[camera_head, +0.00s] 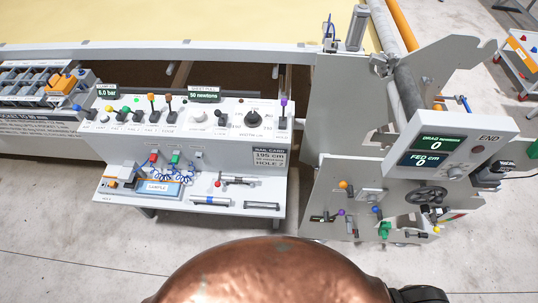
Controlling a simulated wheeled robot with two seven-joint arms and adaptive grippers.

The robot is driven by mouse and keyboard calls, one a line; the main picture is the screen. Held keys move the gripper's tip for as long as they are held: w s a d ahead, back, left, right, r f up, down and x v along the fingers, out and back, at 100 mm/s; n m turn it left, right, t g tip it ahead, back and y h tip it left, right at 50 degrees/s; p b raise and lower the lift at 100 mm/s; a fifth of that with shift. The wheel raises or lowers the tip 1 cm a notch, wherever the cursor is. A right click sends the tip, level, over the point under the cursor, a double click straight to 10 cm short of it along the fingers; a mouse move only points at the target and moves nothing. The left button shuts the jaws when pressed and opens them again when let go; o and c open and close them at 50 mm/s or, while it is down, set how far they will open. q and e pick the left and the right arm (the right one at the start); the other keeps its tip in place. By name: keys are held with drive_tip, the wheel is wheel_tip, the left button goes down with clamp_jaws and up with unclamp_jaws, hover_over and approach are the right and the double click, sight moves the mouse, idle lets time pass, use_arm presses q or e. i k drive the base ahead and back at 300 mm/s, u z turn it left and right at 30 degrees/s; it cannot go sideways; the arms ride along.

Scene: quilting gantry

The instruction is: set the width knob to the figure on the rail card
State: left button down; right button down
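The width knob appears to be the black round knob (253,119) on a pale dial at the right of the white control panel (225,128). The lettering under it and its pointer setting are too small to read surely. The rail card (270,157) is a grey plate at the panel's lower right, reading "RAIL CARD", "195 cm" and "HOLE 2", with a smaller line I cannot read. Neither of my grippers shows in the head view, and nothing is touching the knob.
Several coloured levers (150,108) stand left of the knob; a purple-topped lever (283,112) stands close on its right. A shelf (235,196) with small tools juts out below. A console (440,150) reads drag 0 and fed 0. Floor in front is clear.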

sight(252, 119)
drive_tip(key=z, duration=1.15)
drive_tip(key=k, duration=0.35)
drive_tip(key=u, duration=0.85)
